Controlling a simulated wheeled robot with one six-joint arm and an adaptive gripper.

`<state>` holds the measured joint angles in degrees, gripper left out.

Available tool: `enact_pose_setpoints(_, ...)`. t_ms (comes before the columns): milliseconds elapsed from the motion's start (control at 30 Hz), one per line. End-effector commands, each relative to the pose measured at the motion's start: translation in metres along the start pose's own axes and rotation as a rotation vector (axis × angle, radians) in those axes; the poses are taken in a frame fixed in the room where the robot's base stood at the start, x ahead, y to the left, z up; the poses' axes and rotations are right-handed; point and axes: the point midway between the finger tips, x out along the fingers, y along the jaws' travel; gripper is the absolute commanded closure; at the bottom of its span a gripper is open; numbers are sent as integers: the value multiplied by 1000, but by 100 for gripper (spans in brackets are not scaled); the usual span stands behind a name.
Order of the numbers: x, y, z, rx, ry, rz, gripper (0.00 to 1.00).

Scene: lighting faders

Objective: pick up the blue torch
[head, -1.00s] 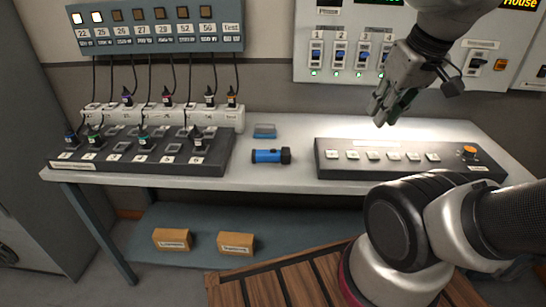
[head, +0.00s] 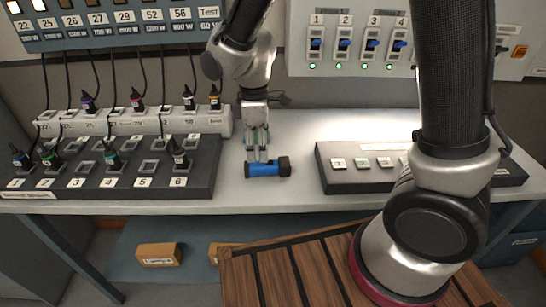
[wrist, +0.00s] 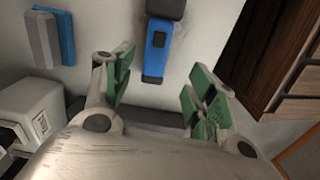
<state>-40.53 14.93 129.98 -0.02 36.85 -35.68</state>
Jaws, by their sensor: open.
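The blue torch (head: 264,170) lies on its side on the light tabletop, its black head to the right. My gripper (head: 257,157) is directly above and slightly behind it, pointing down, with its fingertips close to the body. Nothing is held between the pads. I cannot tell whether a fingertip touches the torch.
A dark panel with numbered sockets and plugs (head: 105,188) stands left of the torch, and a dark control box (head: 345,182) stands right. A small blue and grey block (wrist: 50,38) lies beside the torch in the wrist view.

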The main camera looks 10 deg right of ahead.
Motion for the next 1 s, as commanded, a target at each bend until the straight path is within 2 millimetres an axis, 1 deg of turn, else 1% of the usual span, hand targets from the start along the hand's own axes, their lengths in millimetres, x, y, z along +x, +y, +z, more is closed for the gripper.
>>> enact_pose_setpoints(133,0,4,-6,-88,24,18,43)
enact_pose_setpoints(233,6,4,-6,-111,23,19,43)
enact_pose_setpoints(467,34,5,-5,-111,22,17,43)
enact_pose_setpoints(600,58,6,-5,-110,21,16,43)
enact_pose_setpoints(700,71,7,-6,-109,21,17,43)
enact_pose_setpoints(800,77,7,-6,-109,23,19,43)
enact_pose_setpoints(1000,77,7,-6,-109,24,19,43)
